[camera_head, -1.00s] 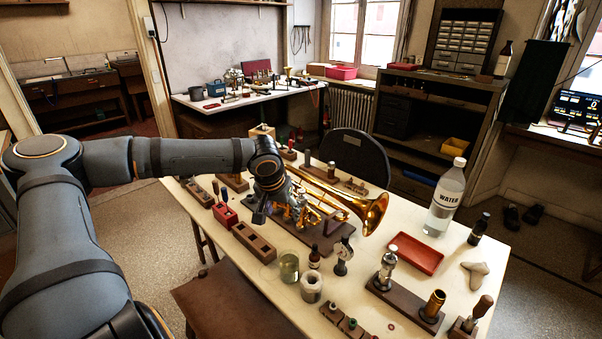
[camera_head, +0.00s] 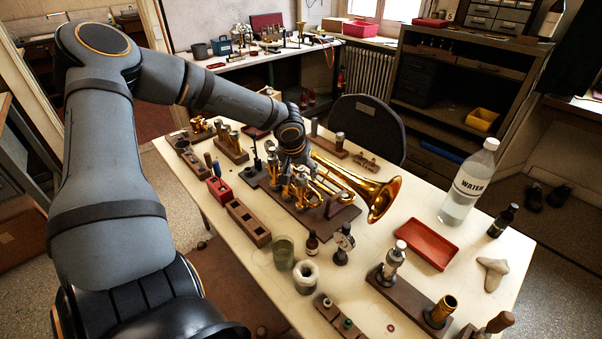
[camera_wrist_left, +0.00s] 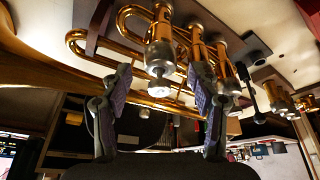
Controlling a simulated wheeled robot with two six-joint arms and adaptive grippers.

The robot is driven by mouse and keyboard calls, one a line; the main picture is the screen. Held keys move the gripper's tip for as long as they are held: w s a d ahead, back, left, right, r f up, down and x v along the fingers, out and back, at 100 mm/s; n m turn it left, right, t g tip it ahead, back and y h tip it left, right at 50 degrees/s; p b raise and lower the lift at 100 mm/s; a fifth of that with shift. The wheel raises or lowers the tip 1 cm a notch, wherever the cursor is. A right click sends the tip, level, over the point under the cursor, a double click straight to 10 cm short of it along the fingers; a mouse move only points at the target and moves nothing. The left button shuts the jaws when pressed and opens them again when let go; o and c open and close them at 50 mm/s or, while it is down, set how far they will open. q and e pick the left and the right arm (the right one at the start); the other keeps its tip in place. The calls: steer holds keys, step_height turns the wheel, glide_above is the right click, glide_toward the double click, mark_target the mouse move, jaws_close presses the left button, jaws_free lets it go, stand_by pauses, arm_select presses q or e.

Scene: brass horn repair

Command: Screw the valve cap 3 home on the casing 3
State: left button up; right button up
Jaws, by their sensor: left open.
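The brass horn (camera_head: 383,202) lies on a dark stand on the table, its bell to the right. Its upright valve casings (camera_head: 301,188) stand under my left gripper (camera_head: 296,166), which partly hides them. In the left wrist view the picture is upside down. There the casing nearest the bell tube (camera_wrist_left: 160,32) carries a silvery cap (camera_wrist_left: 160,69). My left gripper (camera_wrist_left: 162,98) is open, its two fingers spread on either side of this cap with gaps visible. I cannot tell how far the cap is screwed on. The other casings (camera_wrist_left: 197,48) stand to the right. My right gripper is not in view.
Wooden blocks (camera_head: 248,224), a glass (camera_head: 284,254), a white jar (camera_head: 306,276) and small bottles crowd the front. A red tray (camera_head: 427,244) and water bottle (camera_head: 468,186) stand right of the bell. Part racks (camera_head: 232,150) stand at the left back.

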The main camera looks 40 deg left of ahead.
arm_select(q)
steer(key=shift+w+a+f, duration=0.1)
steer(key=shift+f, duration=0.45)
steer(key=shift+w+f, duration=0.1)
steer(key=shift+f, duration=0.15)
steer(key=shift+w+f, duration=0.15)
steer(key=shift+f, duration=0.1)
steer(key=shift+r, duration=0.1)
steer(key=c, duration=1.2)
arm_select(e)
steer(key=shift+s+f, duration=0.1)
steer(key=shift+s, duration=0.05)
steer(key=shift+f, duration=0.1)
arm_select(q)
steer(key=shift+b, duration=0.6)
steer(key=shift+t+y+b, duration=0.3)
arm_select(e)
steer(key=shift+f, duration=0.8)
